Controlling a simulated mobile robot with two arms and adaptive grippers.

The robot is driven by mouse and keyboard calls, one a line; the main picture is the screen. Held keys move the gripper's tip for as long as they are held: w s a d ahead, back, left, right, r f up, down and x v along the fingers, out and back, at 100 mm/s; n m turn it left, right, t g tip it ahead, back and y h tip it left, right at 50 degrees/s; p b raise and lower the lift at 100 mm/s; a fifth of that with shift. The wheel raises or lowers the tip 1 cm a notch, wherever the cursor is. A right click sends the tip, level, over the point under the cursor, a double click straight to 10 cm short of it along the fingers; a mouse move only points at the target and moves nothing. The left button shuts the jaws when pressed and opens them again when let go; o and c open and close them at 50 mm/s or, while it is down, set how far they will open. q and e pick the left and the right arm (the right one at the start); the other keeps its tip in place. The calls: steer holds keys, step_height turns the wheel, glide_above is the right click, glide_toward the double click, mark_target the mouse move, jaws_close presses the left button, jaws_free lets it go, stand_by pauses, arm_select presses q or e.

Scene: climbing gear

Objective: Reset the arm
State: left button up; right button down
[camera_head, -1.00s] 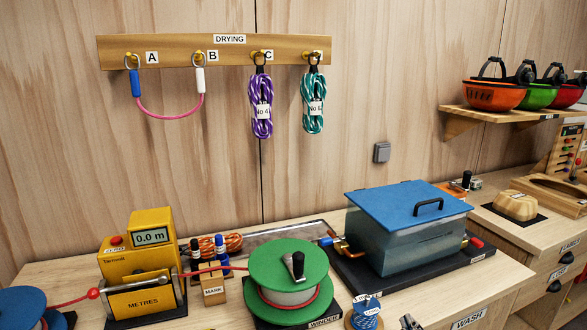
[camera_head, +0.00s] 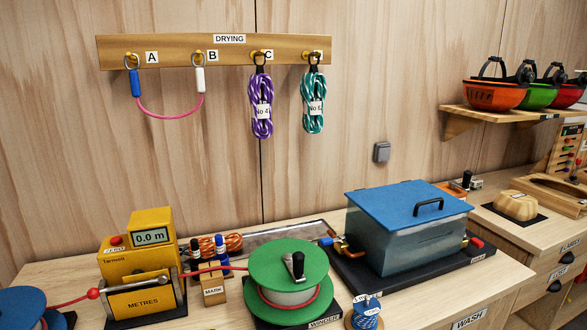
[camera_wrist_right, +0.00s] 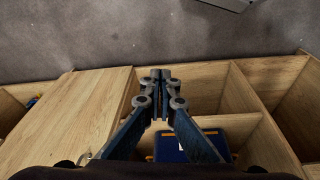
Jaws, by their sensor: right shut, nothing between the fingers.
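My right gripper (camera_wrist_right: 161,76) shows in the right wrist view with its fingertips together and nothing between them. It is over wooden shelving (camera_wrist_right: 208,75), with grey floor beyond. My right gripper is not in the head view now. My left gripper is in neither view.
The bench holds a yellow metre counter (camera_head: 140,262), a green winder reel (camera_head: 289,270) and a blue-lidded wash tank (camera_head: 405,225). Rope bundles (camera_head: 262,112) hang from the drying rack (camera_head: 190,50). A dark blue box (camera_wrist_right: 195,148) sits in a shelf compartment below the gripper.

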step_height(320, 180, down, 12)
steer(key=s, duration=0.2)
steer(key=s+d+f+g, duration=0.2)
steer(key=s+d+f, duration=0.1)
steer(key=s+f, duration=1.5)
steer(key=shift+s+d+f, duration=0.2)
steer(key=shift+s+f, duration=0.1)
steer(key=shift+f, duration=0.5)
